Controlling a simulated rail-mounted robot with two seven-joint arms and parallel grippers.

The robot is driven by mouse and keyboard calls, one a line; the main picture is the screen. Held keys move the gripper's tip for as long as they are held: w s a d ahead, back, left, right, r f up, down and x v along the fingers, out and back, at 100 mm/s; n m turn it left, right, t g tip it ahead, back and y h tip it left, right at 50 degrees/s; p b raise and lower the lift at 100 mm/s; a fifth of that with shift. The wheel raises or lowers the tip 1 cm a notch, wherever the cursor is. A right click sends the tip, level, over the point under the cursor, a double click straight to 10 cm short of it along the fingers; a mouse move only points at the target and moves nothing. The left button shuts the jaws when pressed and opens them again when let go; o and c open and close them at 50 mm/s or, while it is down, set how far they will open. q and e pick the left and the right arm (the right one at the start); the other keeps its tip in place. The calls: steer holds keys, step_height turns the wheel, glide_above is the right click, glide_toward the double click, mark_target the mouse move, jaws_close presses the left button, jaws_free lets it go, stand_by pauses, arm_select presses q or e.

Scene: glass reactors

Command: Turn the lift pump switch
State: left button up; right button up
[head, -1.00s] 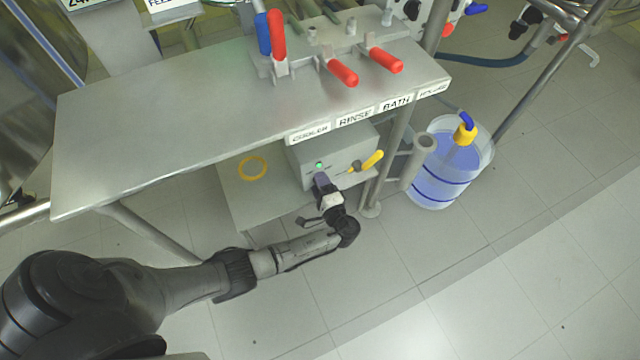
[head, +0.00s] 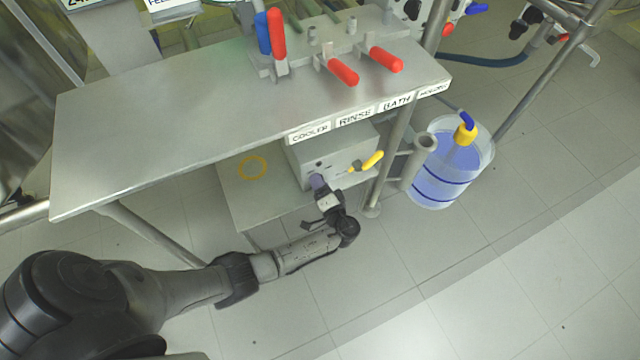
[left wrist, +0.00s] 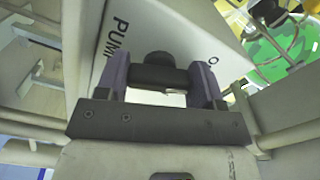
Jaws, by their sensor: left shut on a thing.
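The pump box (head: 345,153) is a grey-white box on the lower shelf under the steel table; a small lamp spot (head: 320,164) on its front is dark. In the left wrist view its white face (left wrist: 180,25) carries the lettering "PUMP". The black switch knob (left wrist: 157,62) stands out from that face. My left gripper (head: 317,182) reaches the box front from below. In the left wrist view the left gripper (left wrist: 159,78) has its two purple-grey fingers on either side of the knob, shut on it. In the head view the knob is hidden by the gripper. My right gripper is not in view.
The table top (head: 180,125) overhangs the box. A yellow-handled valve (head: 372,160) sits right of the gripper, near a table leg (head: 392,150). A blue-liquid container (head: 447,180) stands on the floor further right.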

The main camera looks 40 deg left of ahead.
arm_select(q)
steer(key=o, duration=0.9)
steer(key=shift+p+v, duration=2)
steer(key=shift+v, duration=4.95)
